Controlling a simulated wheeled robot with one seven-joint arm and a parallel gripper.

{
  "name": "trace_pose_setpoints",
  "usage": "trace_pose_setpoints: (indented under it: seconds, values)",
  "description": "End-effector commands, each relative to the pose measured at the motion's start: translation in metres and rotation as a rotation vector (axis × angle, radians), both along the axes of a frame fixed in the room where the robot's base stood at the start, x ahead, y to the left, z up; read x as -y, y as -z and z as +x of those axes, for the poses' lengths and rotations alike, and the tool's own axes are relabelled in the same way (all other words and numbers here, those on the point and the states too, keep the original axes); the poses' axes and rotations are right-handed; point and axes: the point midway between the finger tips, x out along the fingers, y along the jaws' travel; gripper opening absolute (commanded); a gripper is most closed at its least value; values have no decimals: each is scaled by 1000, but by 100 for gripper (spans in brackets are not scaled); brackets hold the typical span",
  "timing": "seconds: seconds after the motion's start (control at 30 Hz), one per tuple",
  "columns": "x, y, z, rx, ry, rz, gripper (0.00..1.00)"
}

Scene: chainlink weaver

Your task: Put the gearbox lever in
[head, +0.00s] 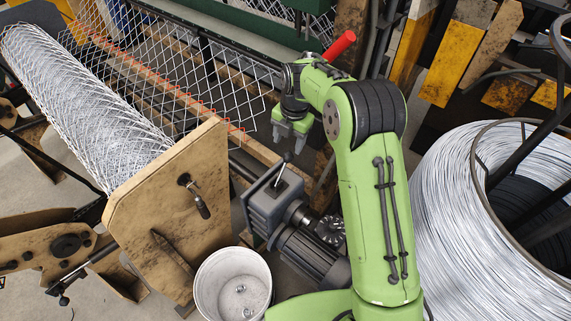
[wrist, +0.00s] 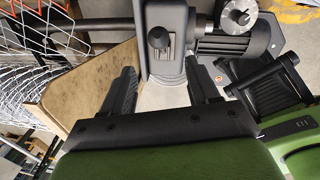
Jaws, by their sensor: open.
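The gearbox lever (head: 282,171) is a thin rod with a dark ball knob. It stands tilted up from a slotted plate on top of the grey gearbox (head: 268,203). In the wrist view the knob of the lever (wrist: 158,38) shows beyond and roughly between my fingers, over the slot of the gearbox (wrist: 164,15). My gripper (head: 290,138) is open and empty, pointing down, above and behind the lever in the head view. In the wrist view my gripper (wrist: 160,75) has its two dark fingers spread, apart from the lever.
A motor (head: 312,255) adjoins the gearbox. A wooden end plate (head: 165,210) with a crank handle stands left, before a wire mesh roll (head: 85,105). A white bucket (head: 232,285) is in front. A large wire coil (head: 450,190) stands right. A red handle (head: 340,45) rises behind my arm.

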Motion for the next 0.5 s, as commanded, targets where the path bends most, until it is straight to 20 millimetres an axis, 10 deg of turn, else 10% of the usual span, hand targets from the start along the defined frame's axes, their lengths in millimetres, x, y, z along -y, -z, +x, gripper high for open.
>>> trace_pose_setpoints:
  seconds: [0.5]
  values:
    - [-10,110,7,-2,3,0,60]
